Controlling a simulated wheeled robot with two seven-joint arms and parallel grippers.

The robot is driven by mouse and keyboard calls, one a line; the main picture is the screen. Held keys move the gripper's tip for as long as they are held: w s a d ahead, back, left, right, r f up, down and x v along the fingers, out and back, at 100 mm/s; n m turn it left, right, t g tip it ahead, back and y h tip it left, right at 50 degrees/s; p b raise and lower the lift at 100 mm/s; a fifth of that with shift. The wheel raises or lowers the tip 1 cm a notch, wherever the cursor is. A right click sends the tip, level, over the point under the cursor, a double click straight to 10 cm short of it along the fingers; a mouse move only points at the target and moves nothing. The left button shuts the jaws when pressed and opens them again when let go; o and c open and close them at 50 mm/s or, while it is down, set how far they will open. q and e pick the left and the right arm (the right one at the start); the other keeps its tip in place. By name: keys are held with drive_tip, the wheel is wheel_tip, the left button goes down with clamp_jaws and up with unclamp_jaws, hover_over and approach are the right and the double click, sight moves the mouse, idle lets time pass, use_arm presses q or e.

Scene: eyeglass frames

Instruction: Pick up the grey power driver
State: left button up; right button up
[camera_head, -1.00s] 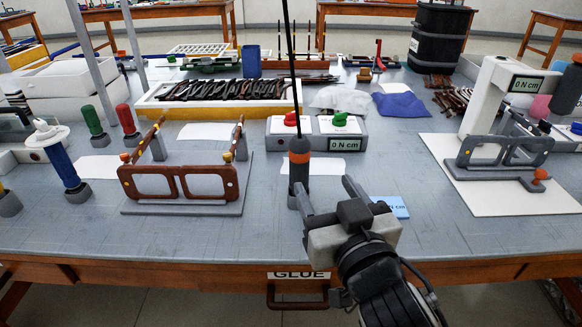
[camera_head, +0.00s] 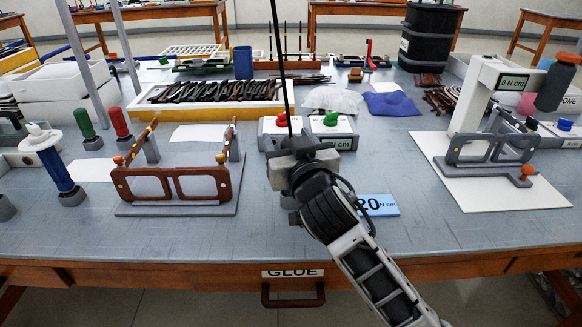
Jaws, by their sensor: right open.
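The grey power driver is almost wholly hidden behind my right gripper. Its thin black cord (camera_head: 281,70) rises above the gripper to the top of the picture. A small grey piece (camera_head: 288,203), perhaps its holder, shows below the gripper. My right gripper (camera_head: 296,150) is at the driver's place, its fingers pointing away and mostly hidden by its own body. It is open; I cannot tell whether the driver is between the fingers. My left gripper is not in view.
A brown eyeglass frame (camera_head: 175,186) stands on a grey fixture to the left. Torque boxes with red and green knobs (camera_head: 331,119) sit just behind the gripper. A blue card (camera_head: 377,205) lies to its right. A white tester (camera_head: 474,95) stands at the right.

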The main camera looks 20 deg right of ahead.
drive_tip(key=shift+w, duration=0.3)
clamp_jaws()
drive_tip(key=shift+r, duration=0.1)
